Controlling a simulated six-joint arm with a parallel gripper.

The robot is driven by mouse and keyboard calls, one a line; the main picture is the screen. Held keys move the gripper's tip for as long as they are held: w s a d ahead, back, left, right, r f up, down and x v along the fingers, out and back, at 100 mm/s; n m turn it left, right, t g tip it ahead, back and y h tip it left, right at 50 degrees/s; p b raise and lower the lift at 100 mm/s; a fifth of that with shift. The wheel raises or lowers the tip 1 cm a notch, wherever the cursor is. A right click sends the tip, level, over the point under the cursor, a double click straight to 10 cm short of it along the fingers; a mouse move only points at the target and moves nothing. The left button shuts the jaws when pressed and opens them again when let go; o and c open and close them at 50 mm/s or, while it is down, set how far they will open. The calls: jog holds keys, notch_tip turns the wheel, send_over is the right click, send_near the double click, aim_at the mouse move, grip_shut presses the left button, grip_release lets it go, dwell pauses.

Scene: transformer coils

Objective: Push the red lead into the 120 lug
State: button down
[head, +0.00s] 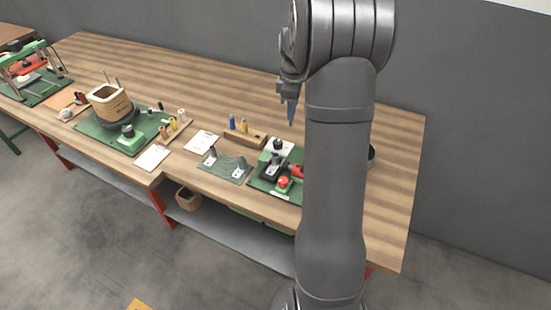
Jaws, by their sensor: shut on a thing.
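My gripper (289,91) hangs above the bench at the upper middle, left of my arm column. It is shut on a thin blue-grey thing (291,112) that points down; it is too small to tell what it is. Below stands a green board (262,184) with a white-topped block, dark parts and a red knob (283,182). A red part (297,170) shows at the board's right side, partly hidden by my arm; I cannot tell whether it is the red lead. I cannot make out the 120 lug or any lug marking.
A wooden rack (252,140) holds a blue and a yellow item. A grey-green plate (225,166) with two small stands lies left of the board. Papers, a coil on a green mat (95,128) and a green frame are farther left. The bench's back strip (200,88) is bare.

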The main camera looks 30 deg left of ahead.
jog(key=s+r, duration=0.3)
jog(key=s, duration=0.7)
jog(key=shift+a+f, duration=0.2)
jog(key=shift+f, duration=2.5)
jog(key=shift+f, duration=0.6)
jog(key=shift+f, duration=0.3)
jog(key=shift+f, duration=0.15)
jog(key=shift+f, duration=0.65)
jog(key=shift+f, duration=0.4)
